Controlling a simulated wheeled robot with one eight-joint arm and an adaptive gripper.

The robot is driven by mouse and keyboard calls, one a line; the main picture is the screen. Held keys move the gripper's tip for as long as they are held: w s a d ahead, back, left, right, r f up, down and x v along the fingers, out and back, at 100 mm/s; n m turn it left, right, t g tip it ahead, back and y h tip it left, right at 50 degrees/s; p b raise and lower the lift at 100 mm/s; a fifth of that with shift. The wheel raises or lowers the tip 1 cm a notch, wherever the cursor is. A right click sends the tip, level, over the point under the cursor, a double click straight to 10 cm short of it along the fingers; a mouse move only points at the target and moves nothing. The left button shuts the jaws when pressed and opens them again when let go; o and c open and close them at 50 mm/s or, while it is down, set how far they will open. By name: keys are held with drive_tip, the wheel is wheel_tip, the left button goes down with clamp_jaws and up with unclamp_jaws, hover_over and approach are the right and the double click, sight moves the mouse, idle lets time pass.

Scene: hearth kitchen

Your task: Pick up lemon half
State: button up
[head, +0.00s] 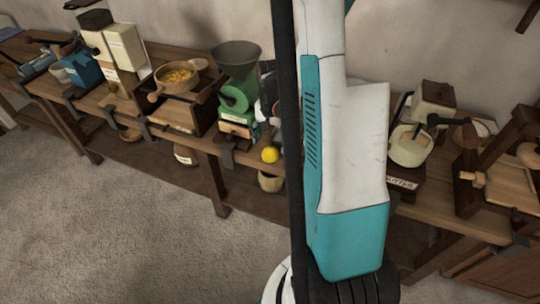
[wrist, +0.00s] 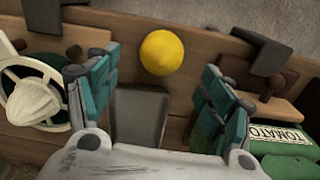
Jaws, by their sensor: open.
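The lemon half (wrist: 162,53) is a round yellow dome near the edge of the wooden bench, in the upper middle of the wrist view. In the head view the lemon half (head: 270,154) shows as a small yellow spot at the bench's front edge. My gripper (wrist: 156,88) is open in the wrist view, its teal fingers on the left and right. The lemon half lies beyond the fingertips, roughly centred between them, and nothing is held. In the head view my arm covers most of the gripper.
A cream juicer (wrist: 35,100) stands left of my gripper and a green item labelled TOMATO (wrist: 280,140) right of it. A green mill with a funnel (head: 237,85) and a pan of yellow pieces (head: 178,77) stand along the bench. The carpet in front is clear.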

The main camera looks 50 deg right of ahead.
sight(270, 149)
drive_tip(key=f+b, duration=0.2)
drive_tip(key=f, duration=0.3)
drive_tip(key=shift+a+f+b, duration=0.15)
drive_tip(key=shift+a+b, duration=0.05)
drive_tip(key=shift+b, duration=0.1)
drive_tip(key=c, duration=1.2)
